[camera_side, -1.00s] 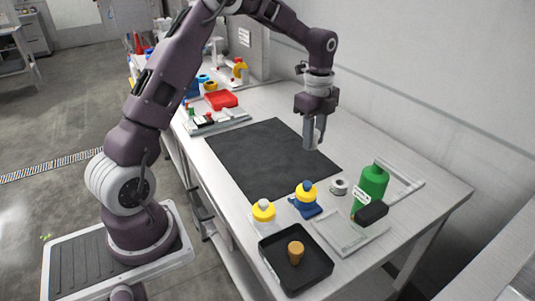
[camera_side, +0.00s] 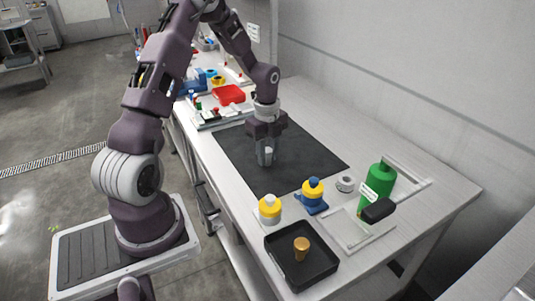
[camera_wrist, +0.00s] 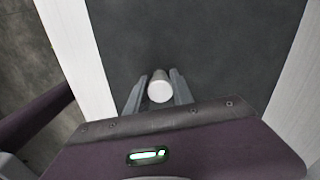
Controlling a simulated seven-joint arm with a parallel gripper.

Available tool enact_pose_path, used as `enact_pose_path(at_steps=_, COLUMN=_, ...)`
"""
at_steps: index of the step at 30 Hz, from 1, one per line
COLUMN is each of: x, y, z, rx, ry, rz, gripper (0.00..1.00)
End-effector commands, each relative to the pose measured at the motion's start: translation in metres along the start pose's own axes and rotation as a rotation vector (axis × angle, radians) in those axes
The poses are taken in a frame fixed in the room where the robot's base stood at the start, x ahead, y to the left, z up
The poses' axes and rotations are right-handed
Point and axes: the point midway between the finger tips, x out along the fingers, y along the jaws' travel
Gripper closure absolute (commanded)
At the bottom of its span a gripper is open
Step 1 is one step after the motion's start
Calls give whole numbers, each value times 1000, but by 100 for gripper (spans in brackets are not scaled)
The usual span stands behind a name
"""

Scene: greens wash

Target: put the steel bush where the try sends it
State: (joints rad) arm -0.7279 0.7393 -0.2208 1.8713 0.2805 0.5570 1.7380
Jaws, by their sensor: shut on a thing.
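My gripper (camera_side: 265,157) is low over the black mat and shut on a pale grey cylinder, which looks like the steel bush. In the wrist view the bush (camera_wrist: 160,87) shows its round pale end between the two fingers (camera_wrist: 160,93). I cannot tell whether it touches the mat. A grey ring-like part (camera_side: 345,184) sits on the bench to the right, apart from my gripper. A gold-brown, waisted piece (camera_side: 301,247) stands in a black tray (camera_side: 274,267) at the front.
A yellow-and-white piece (camera_side: 269,210) and a blue-and-yellow piece (camera_side: 312,194) stand between mat and tray. A green bottle (camera_side: 380,182), a black object (camera_side: 378,211) and a pale frame (camera_side: 345,237) are at right. A red box (camera_side: 229,95) lies behind. The black mat (camera_side: 310,163) is otherwise clear.

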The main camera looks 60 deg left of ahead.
Motion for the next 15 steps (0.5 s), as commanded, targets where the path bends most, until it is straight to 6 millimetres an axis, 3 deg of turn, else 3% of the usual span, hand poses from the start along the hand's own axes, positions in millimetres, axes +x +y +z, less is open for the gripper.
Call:
enact_pose_path(at_steps=7, x=2, y=0, z=0, rx=0, ry=0, rz=1, gripper=100)
enact_pose_path(at_steps=8, x=3, y=0, z=0, rx=0, ry=0, rz=1, gripper=70)
enact_pose_path(at_steps=9, x=2, y=0, z=0, rx=0, ry=0, rz=1, gripper=62)
enact_pose_path(at_steps=11, x=2, y=0, z=0, rx=0, ry=0, rz=1, gripper=50)
enact_pose_path(at_steps=15, x=2, y=0, z=0, rx=0, ry=0, rz=0, gripper=50)
